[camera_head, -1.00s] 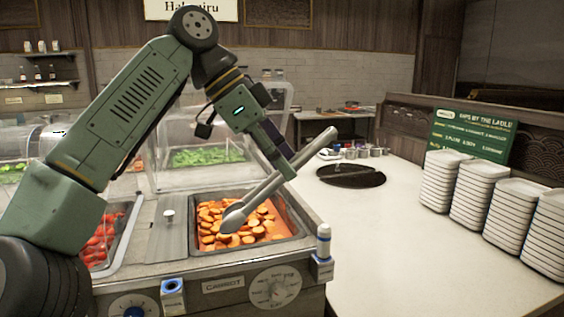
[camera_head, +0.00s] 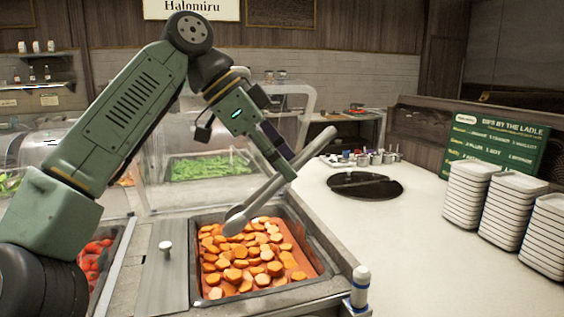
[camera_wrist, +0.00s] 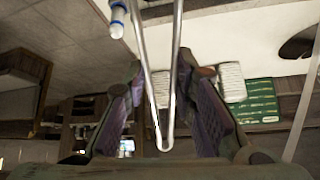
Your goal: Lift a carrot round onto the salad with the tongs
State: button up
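My gripper (camera_head: 282,165) holds the metal tongs (camera_head: 265,198) tilted, their rounded lower end over the back left part of the carrot pan. In the wrist view, the tongs (camera_wrist: 163,130) lie between the purple-padded fingers of my gripper (camera_wrist: 163,100), and the exact contact is hard to see. Orange carrot rounds (camera_head: 255,262) fill the metal carrot pan (camera_head: 322,262). I cannot tell whether the tongs' tips touch or hold a round. Green leaves (camera_head: 210,167) lie in a pan behind the clear guard; I cannot tell whether they are the salad.
A metal lid (camera_head: 163,275) with a knob lies left of the carrots, beside a tomato pan (camera_head: 125,250). A blue-and-white bottle (camera_head: 360,287) stands at the right front corner. Stacked white plates (camera_head: 513,215) stand right. The white counter between is mostly clear around a dark round well (camera_head: 365,186).

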notch_tip(320, 180, down, 10)
jog(key=b, duration=0.2)
dwell(0.8)
jog(key=shift+w, duration=0.1)
grip_shut()
